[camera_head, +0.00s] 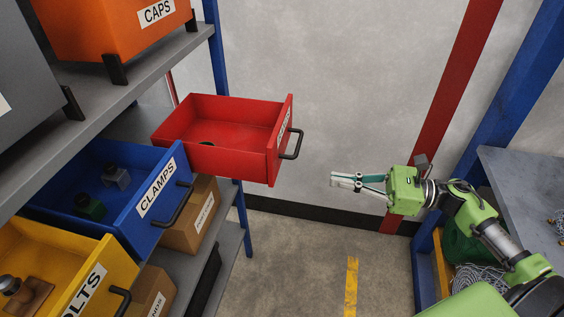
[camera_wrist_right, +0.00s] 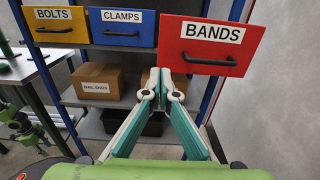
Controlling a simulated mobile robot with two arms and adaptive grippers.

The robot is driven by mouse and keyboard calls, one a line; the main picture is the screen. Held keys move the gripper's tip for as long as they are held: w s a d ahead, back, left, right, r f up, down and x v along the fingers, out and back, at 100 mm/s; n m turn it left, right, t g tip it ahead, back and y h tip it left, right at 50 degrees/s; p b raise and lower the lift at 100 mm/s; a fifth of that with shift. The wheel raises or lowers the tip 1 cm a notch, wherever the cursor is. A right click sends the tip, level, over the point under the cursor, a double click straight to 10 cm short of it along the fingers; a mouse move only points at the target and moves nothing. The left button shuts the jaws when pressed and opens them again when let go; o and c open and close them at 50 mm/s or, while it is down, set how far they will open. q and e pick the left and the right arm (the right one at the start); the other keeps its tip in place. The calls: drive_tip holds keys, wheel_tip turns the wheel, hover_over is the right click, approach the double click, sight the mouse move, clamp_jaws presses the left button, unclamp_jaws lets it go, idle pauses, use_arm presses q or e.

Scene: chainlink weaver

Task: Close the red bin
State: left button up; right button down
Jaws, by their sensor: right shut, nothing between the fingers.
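The red bin (camera_head: 222,149) is pulled out from the shelf, with a dark item on its floor and a black handle (camera_head: 292,144) on its front. In the right wrist view the red bin (camera_wrist_right: 210,62) shows a front labelled BANDS, above and right of the fingertips. My right gripper (camera_head: 334,180) is shut and empty, apart from the bin, to the right of its handle and a little lower in the head view. Its fingertips also show in the right wrist view (camera_wrist_right: 159,72). My left gripper is not in view.
The blue CLAMPS bin (camera_head: 76,225) and yellow BOLTS bin (camera_head: 62,250) also stick out. An orange CAPS bin (camera_head: 105,42) sits on the shelf above. Cardboard boxes (camera_head: 182,238) stand below. A grey bench (camera_head: 528,185) is at right. Space between red bin and gripper is clear.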

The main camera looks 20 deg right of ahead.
drive_tip(key=p, duration=0.2)
approach(273, 170)
drive_tip(key=p+x, duration=0.2)
drive_tip(key=x, duration=0.3)
drive_tip(key=shift+w+a+r+p, duration=0.15)
drive_tip(key=shift+w+a+p, duration=0.05)
drive_tip(key=shift+w+p, duration=0.15)
drive_tip(key=shift+w+a, duration=0.35)
drive_tip(key=shift+a, duration=0.25)
drive_tip(key=shift+f, duration=0.25)
